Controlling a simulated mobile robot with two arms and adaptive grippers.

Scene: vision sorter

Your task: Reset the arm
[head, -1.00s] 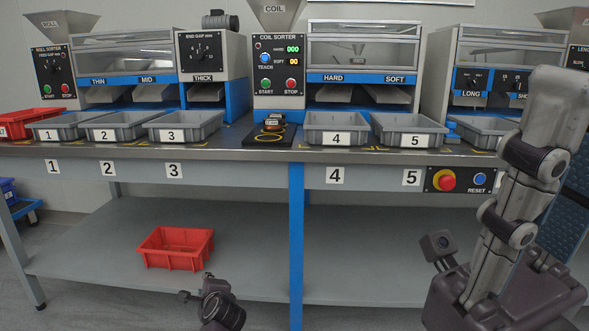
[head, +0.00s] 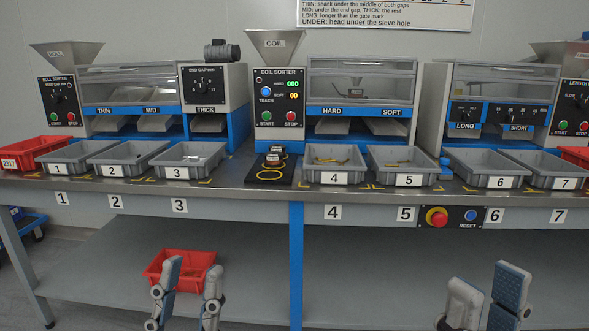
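My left gripper (head: 192,268) stands at the bottom left of the head view, fingers pointing up and apart, with nothing between them. It shows in front of a red crate (head: 163,279) on the lower shelf and covers part of it; I cannot tell the distance between them. My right gripper (head: 483,277) stands at the bottom right, fingers also up and apart, empty. It shows in front of the shelf, below the bench edge. Most of both arms is out of frame.
The bench carries grey trays numbered 1 to 7, such as tray 4 (head: 333,177). Behind stand the coil sorter (head: 279,97) and other sorting machines. A red stop button (head: 437,217) is on the bench front. A red bin (head: 22,162) is at far left.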

